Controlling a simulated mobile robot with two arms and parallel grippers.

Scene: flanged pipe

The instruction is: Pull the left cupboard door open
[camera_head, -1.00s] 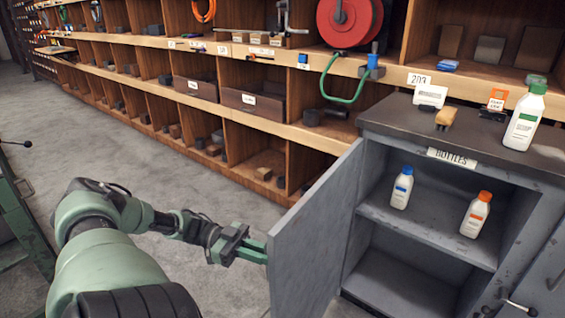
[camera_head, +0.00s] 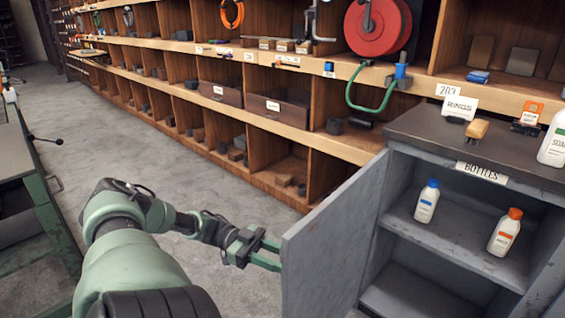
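The left door (camera_head: 338,245) of the grey cupboard (camera_head: 440,150) stands swung open, so the shelves inside show. Two white bottles, one with a blue cap (camera_head: 427,202) and one with an orange cap (camera_head: 504,233), stand on the upper shelf. My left gripper (camera_head: 272,254) is at the outer side of the door, by its free edge. Its green fingers point right at the door and their tips meet or pass behind it. A gap shows between the fingers. The handle on the outer face is hidden. My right gripper is not in view.
Wooden shelving (camera_head: 270,120) with bins runs along the back. Signs, a brush and a white bottle stand on the cupboard top (camera_head: 420,122). A green metal bench (camera_head: 35,200) stands at far left. Open concrete floor (camera_head: 120,160) lies between.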

